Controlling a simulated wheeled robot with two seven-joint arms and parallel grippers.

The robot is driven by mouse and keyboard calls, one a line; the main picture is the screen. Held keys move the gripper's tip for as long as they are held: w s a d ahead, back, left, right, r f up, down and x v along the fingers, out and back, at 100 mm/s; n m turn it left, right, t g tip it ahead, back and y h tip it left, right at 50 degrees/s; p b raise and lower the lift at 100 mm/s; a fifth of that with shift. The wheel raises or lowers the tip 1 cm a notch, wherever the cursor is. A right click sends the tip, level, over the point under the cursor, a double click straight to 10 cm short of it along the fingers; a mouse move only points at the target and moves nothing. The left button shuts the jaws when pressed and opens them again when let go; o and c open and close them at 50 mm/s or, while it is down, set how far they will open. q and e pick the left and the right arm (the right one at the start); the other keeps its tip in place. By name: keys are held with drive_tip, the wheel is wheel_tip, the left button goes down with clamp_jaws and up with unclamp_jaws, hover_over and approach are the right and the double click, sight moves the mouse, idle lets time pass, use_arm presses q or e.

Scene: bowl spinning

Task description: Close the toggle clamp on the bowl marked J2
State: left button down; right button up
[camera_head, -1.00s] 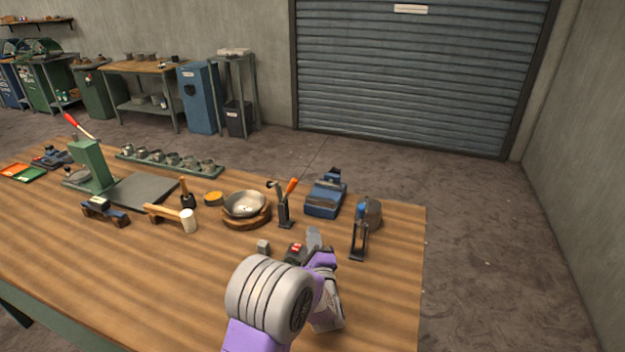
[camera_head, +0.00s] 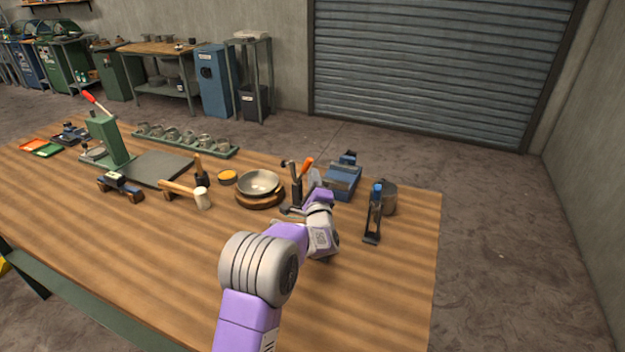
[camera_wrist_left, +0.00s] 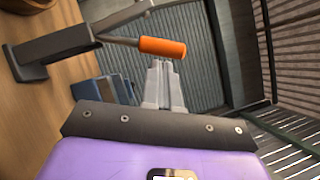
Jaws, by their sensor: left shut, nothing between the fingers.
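A shiny metal bowl (camera_head: 258,182) sits on a round wooden base. Beside it stands a dark toggle clamp (camera_head: 297,190) with an orange handle (camera_head: 307,164) sticking up and leaning right. The clamp's handle also shows close up in the left wrist view (camera_wrist_left: 162,47). My left gripper (camera_head: 314,179) is shut and empty, just right of this clamp. Its fingertips (camera_wrist_left: 160,68) appear close to the handle's end in the wrist view; I cannot tell whether they touch. A second clamp with a blue handle (camera_head: 377,188) stands by a darker bowl (camera_head: 389,198). No J2 mark is readable.
A blue machine block (camera_head: 342,180) stands behind my gripper. The front of the wooden table (camera_head: 150,250) is clear.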

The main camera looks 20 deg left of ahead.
use_arm(q)
drive_tip(key=shift+w+a+r, duration=0.1)
drive_tip(key=shift+a+r, duration=0.05)
drive_tip(key=shift+a, duration=0.1)
use_arm(e)
drive_tip(key=shift+r, duration=0.1)
